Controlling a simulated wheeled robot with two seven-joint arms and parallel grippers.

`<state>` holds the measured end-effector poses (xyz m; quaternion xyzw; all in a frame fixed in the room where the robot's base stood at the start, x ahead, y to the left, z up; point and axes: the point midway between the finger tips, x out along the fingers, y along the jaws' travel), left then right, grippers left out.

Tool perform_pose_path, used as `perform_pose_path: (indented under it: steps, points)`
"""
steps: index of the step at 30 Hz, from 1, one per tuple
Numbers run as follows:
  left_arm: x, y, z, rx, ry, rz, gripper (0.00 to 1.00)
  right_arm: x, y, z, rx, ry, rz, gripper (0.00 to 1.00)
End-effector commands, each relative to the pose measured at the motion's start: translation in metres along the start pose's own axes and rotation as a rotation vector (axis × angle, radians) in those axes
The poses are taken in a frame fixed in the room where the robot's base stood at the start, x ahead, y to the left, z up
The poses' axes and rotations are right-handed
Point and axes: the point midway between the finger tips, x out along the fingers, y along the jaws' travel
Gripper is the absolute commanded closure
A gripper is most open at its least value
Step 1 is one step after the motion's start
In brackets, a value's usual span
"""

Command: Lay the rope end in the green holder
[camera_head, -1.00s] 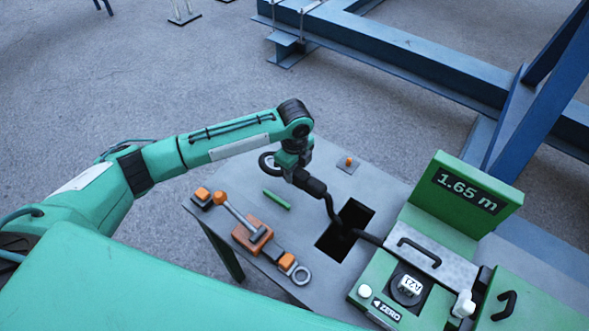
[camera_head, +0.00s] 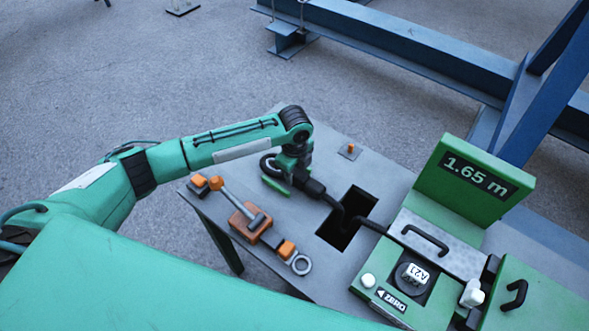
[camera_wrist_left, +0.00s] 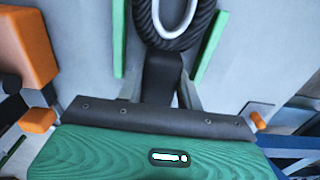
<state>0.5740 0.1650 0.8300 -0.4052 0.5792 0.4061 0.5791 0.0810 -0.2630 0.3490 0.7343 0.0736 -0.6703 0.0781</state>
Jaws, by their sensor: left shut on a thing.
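The rope end is a black eye with a metal ring inside (camera_head: 268,164); in the wrist view this eye (camera_wrist_left: 175,22) is at the top. My left gripper (camera_head: 293,174) is shut on the dark sleeve behind the eye, which also shows in the wrist view (camera_wrist_left: 162,78). The green holder shows as a green strip (camera_head: 275,187) just below the eye, and as two upright green strips, left (camera_wrist_left: 119,42) and right (camera_wrist_left: 209,46), with the eye between them. Whether the eye touches the holder I cannot tell. My right gripper is out of view.
The rope (camera_head: 338,207) runs past a dark table opening (camera_head: 347,222) into the green measuring machine (camera_head: 470,185) reading 1.65 m. An orange-brown lever clamp (camera_head: 248,222) and a grey ring (camera_head: 301,264) lie at the table's front left. A small orange knob (camera_head: 351,147) stands behind.

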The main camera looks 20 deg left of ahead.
Motion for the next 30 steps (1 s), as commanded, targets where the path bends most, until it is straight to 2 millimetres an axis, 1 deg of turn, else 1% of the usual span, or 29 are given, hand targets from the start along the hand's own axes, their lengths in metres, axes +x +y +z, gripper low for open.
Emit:
perform_pose_path:
  steps: [6,7,10,11,18,22,26,30]
  points:
    - [-0.001,-0.001,0.000,0.000,0.001,-0.002,1.00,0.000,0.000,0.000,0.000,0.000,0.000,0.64]
    - [-0.002,-0.001,0.000,0.000,0.001,-0.002,0.60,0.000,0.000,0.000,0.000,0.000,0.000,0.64]
    - [-0.001,-0.001,0.000,0.000,0.001,-0.002,0.40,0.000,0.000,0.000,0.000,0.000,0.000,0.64]
    - [-0.001,-0.001,0.000,0.000,0.001,-0.002,0.38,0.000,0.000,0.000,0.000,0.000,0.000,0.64]
    - [0.001,0.001,0.000,0.000,0.000,0.002,0.38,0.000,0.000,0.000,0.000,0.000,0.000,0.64]
    - [-0.006,0.000,0.000,-0.001,0.000,0.000,0.38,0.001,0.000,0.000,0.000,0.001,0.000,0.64]
    - [-0.025,-0.001,0.000,0.000,0.001,-0.003,0.38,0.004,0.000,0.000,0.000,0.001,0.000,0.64]
    - [-0.058,-0.001,0.000,0.001,0.000,-0.005,0.38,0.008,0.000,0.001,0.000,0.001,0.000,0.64]
